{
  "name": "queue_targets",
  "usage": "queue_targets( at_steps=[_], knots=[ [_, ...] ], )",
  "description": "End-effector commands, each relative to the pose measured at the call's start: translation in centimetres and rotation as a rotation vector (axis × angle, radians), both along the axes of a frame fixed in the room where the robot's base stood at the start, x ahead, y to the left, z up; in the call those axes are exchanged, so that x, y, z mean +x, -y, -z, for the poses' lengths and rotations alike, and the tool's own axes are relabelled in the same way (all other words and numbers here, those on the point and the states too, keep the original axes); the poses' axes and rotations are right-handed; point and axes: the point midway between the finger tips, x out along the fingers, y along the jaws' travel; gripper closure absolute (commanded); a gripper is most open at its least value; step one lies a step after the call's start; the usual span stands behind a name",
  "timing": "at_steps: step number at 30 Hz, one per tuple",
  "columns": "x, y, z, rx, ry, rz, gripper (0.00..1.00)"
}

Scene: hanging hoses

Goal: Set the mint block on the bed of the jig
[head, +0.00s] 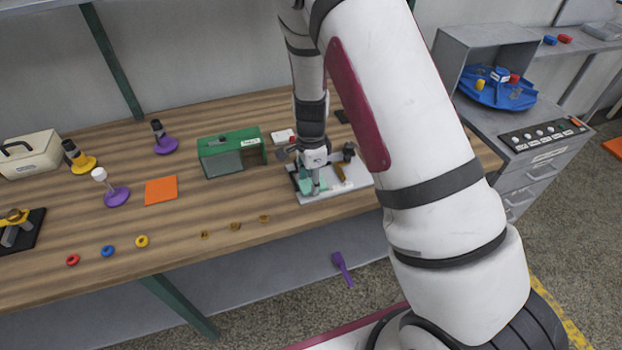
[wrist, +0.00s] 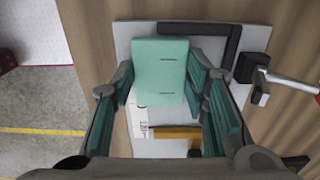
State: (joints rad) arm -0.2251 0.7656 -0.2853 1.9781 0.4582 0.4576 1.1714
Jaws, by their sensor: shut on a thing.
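The mint block (wrist: 158,72) sits between the fingers of my gripper (wrist: 165,95) in the wrist view, with its flat face toward the camera. My gripper is shut on it. In the head view, my gripper (head: 315,184) and a mint patch of the block (head: 306,186) are over the left part of the jig (head: 350,180). The jig is a pale plate, also in the wrist view (wrist: 190,28), with a black corner fence (wrist: 228,40) and a dark clamp (wrist: 254,72). I cannot tell whether the block touches the bed.
A yellow-orange bar (wrist: 178,132) lies on the jig plate. A green box (head: 231,151) stands left of the jig. An orange square (head: 161,190) and several small rings lie further left on the wooden table (head: 220,205). A purple item (head: 342,267) is below the table's front edge.

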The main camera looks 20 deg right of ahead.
Motion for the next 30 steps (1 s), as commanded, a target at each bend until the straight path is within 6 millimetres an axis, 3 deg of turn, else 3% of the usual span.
queue_targets(
  at_steps=[1,2,4,17,30],
  knots=[
    [0.0,0.0,0.2,0.000,-0.001,0.000,0.80],
    [0.0,0.0,0.2,0.000,-0.001,0.000,0.52],
    [0.0,0.0,0.1,0.000,-0.001,0.000,0.39],
    [0.1,0.0,-0.7,0.000,0.002,-0.001,0.39],
    [0.1,0.0,-9.0,0.000,0.003,-0.002,0.39]
  ],
)
